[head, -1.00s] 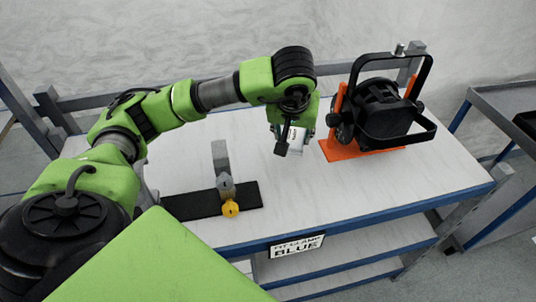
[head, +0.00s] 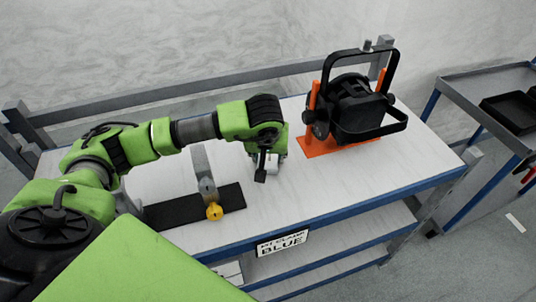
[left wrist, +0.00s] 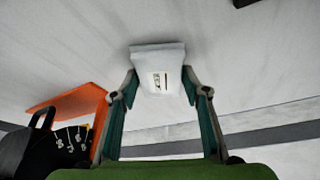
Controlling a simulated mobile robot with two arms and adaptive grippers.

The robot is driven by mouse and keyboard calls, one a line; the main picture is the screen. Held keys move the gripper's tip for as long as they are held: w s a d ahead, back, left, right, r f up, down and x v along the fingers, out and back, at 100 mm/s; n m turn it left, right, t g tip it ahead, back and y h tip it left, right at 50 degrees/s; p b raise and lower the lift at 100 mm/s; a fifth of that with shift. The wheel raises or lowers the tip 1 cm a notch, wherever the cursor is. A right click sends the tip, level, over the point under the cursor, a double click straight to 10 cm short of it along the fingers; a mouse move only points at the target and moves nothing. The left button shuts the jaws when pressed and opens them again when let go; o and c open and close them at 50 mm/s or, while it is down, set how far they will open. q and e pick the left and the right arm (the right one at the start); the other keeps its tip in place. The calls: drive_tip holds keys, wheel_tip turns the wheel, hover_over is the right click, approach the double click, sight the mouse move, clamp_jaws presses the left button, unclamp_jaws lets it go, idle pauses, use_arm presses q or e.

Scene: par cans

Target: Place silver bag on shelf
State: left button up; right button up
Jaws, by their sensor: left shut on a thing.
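The silver bag (left wrist: 158,62) is a small pale block with a printed label, between the fingertips of my left gripper (left wrist: 161,82) in the left wrist view. My left gripper (head: 268,165) is shut on it above the workbench, mostly hiding the bag in the head view, where only a pale edge shows. Whether the bag touches the bench top is hard to tell. The lower shelf (head: 345,238) shows below the bench's blue front edge. My right gripper is not in view.
A black lamp (head: 358,108) on an orange stand (head: 313,146) is right of my left gripper. A black base (head: 170,212) with a grey post and yellow knob is left. A label (head: 282,243) hangs on the front edge. Another cart (head: 470,95) stands right.

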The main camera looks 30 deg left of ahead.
use_arm(q)
drive_tip(key=shift+f, duration=0.15)
drive_tip(key=o, duration=1.1)
